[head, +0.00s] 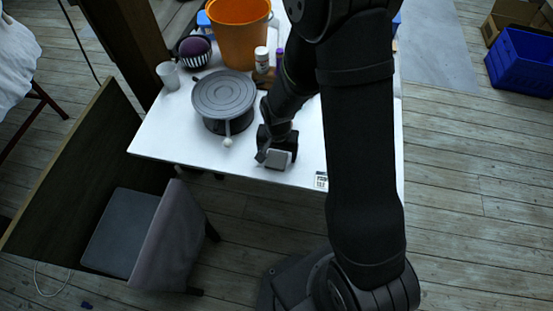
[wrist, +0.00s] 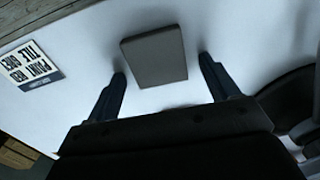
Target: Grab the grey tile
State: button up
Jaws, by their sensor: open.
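The grey tile (head: 278,159) lies on the white table (head: 180,131) near its front edge. My gripper (head: 270,155) is low over the table beside the tile. In the wrist view the tile (wrist: 154,57) is a flat grey block ahead of and between the two fingertips of my gripper (wrist: 161,68). The fingers are open, with a gap on each side of the tile, the left gap looking narrower. No touch between fingers and tile shows.
A grey turntable (head: 224,95) with a protruding lever stands left of my gripper. An orange bucket (head: 238,35), a white cup (head: 168,76), a white bottle (head: 262,58) and a dark round item (head: 194,48) are further back. A printed card (head: 321,181) lies to the right.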

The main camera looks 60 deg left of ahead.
jog(key=c, duration=1.1)
